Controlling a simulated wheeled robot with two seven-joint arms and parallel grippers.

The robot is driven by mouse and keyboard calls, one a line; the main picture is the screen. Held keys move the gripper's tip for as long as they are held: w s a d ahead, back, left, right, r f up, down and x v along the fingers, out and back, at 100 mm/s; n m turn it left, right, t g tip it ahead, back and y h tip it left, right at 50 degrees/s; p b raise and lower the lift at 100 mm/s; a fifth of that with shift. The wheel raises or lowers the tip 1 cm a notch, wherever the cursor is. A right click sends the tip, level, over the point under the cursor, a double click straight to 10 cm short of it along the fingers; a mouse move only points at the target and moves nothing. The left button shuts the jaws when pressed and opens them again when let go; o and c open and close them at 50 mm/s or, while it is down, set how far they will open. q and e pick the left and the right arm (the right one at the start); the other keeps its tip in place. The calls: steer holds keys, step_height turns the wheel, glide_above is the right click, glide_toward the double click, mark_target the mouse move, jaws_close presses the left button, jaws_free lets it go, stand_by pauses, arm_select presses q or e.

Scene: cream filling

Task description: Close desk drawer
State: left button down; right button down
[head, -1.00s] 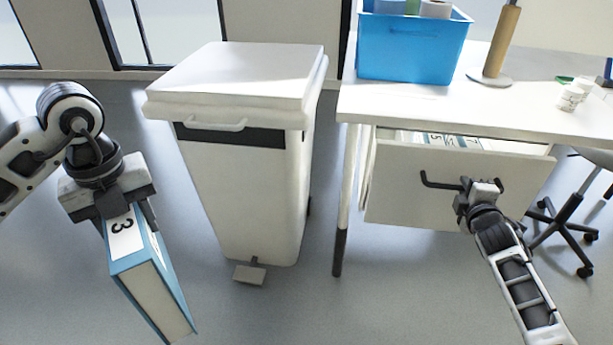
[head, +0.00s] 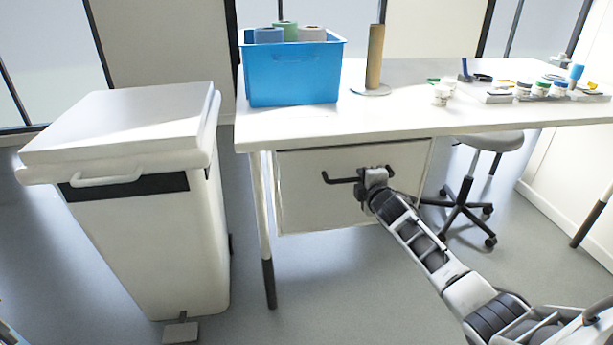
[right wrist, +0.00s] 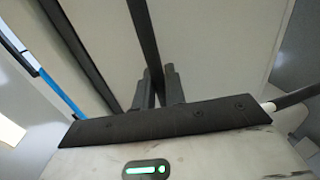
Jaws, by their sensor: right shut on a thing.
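The desk drawer (head: 312,205) is a pale front panel under the white desk (head: 400,122). In the head view its front sits flush or nearly flush beneath the desktop, and no contents show. Its dark handle (head: 338,180) is a horizontal bar. My right gripper (head: 372,176) is shut on the handle at its right part. In the right wrist view the fingers (right wrist: 158,88) close around the dark bar, with the pale panel behind. My left gripper is out of the head view.
A white pedal bin (head: 145,225) stands left of the desk. A stool (head: 470,195) stands right of the drawer.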

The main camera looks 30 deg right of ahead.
steer(key=c, duration=1.6)
jaws_free()
steer(key=shift+w+d+r, duration=0.15)
steer(key=shift+r, duration=0.1)
steer(key=shift+o, duration=0.3)
steer(key=shift+f, duration=0.15)
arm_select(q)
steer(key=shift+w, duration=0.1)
